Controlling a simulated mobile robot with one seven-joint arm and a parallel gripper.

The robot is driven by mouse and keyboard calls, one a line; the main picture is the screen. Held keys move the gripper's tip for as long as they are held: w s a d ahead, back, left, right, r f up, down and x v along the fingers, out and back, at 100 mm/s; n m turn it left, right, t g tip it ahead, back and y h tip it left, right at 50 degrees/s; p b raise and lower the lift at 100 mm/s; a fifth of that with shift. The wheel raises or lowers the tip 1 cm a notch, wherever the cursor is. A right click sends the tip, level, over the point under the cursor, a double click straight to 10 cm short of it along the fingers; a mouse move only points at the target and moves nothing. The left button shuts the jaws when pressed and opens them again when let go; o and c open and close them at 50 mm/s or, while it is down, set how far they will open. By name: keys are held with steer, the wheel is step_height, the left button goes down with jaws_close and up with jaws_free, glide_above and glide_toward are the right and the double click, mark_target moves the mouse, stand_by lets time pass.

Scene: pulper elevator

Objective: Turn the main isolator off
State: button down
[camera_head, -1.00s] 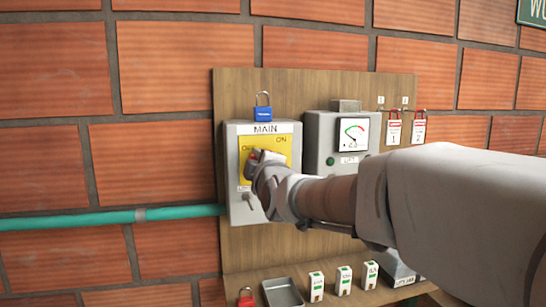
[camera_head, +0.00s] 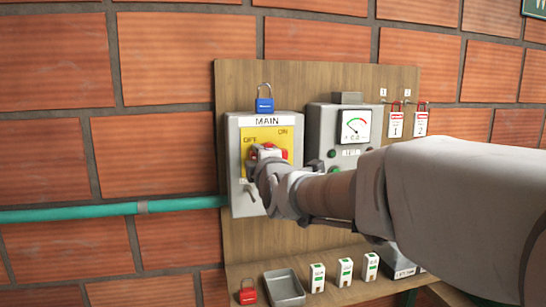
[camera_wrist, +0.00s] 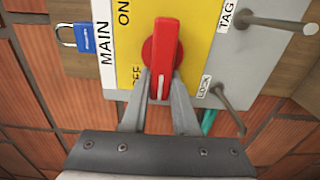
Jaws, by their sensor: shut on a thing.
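The main isolator is a grey box (camera_head: 243,197) with a yellow plate (camera_head: 287,138) marked MAIN, OFF and ON. The handle's white-marked end lies between my fingers, near the partly covered OFF label (camera_wrist: 136,76). My gripper (camera_wrist: 161,82) is shut on this handle, one finger on each side. In the head view my gripper (camera_head: 262,162) is in front of the plate and hides part of the handle.
A blue padlock (camera_head: 264,104) stands on the box top. A grey meter box (camera_head: 318,130) is close on the right, with hanging red-and-white tags (camera_head: 396,124) beyond. A shelf below holds a red padlock (camera_head: 248,296), tray (camera_head: 285,290) and several small white blocks (camera_head: 345,271).

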steer(key=c, duration=0.7)
jaws_free()
steer(key=shift+w+d+f, duration=0.15)
steer(key=shift+w+d, duration=0.05)
steer(key=shift+d, duration=0.3)
steer(key=shift+a, duration=0.2)
steer(key=shift+s, duration=0.15)
steer(key=b+v, duration=0.1)
steer(key=v, duration=1.6)
steer(key=shift+s, duration=0.1)
steer(key=s+d+f+m+g+h+p, duration=0.1)
steer(key=s+d+f+m+g, duration=0.3)
steer(key=m, duration=0.3)
steer(key=s+d+f+m+g+h+p, duration=0.1)
steer(key=s+d+f+m+g+h, duration=0.1)
steer(key=s+d+f+m+g, duration=0.2)
steer(key=s+d+f+m+g+h+p, duration=0.1)
steer(key=s+d+f+m+g+h, duration=0.1)
steer(key=s+d+f+m, duration=0.4)
steer(key=shift+s+d+f+m+g, duration=0.1)
steer(key=shift+s+f+m+g, duration=0.2)
steer(key=shift+s+f+m, duration=0.35)
steer(key=shift+s+f+m+g, duration=0.3)
steer(key=shift+f+m, duration=0.2)
steer(key=shift+m, duration=0.3)
steer(key=shift+s+d+f+m+g, duration=0.1)
steer(key=shift+s+f+m+g, duration=0.25)
steer(key=shift+f+m, duration=0.3)
